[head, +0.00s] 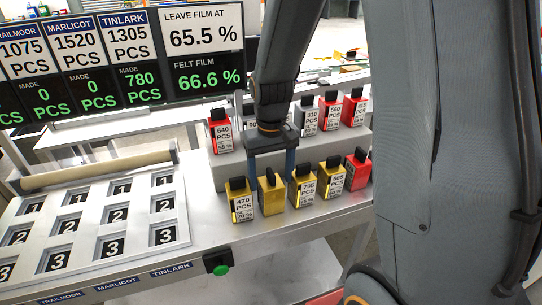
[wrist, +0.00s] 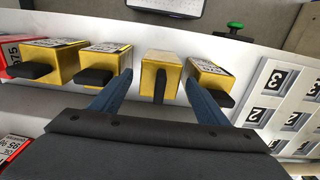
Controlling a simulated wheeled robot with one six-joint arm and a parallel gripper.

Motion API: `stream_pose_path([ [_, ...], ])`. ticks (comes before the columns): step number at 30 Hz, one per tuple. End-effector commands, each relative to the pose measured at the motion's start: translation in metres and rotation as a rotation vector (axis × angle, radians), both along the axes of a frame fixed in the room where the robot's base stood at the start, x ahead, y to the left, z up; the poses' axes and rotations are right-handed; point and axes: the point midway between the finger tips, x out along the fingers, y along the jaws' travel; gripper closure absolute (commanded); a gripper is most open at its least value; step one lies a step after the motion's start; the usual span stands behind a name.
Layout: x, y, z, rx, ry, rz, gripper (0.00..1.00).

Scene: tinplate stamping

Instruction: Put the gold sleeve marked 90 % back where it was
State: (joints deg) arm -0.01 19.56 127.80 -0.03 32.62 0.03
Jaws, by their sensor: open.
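My gripper (head: 271,176) is open, pointing down over the front row of sleeves. Its blue fingers stand on either side of a gold sleeve (head: 272,201) with a black knob, whose facing side shows no label. The wrist view shows this sleeve (wrist: 160,77) between the fingers, with gaps on both sides. The gold sleeve reading 470 PCS (head: 241,206) stands left of it; gold sleeves reading 765 PCS (head: 302,191) and apparently 665 PCS (head: 332,180) stand right. I cannot clearly read a 90 % mark on any gold sleeve.
A red sleeve (head: 357,171) ends the front row. On the raised back step (head: 232,176) stand red sleeves, one reading 640 PCS (head: 221,135), and a grey one (head: 306,119). My arm hides part of that row. A numbered board (head: 141,239) lies left; a green button (head: 221,270) is on the front edge.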

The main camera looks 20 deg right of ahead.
Motion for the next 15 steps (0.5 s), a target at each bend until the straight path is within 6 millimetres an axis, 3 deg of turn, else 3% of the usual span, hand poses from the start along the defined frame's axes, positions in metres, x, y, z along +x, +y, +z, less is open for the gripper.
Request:
stream_pose_path([
  [9, 0.002, 0.000, 0.059, 0.000, -0.006, 0.000, 0.31],
  [15, 0.001, 0.000, 0.085, 0.000, -0.003, 0.000, 0.31],
])
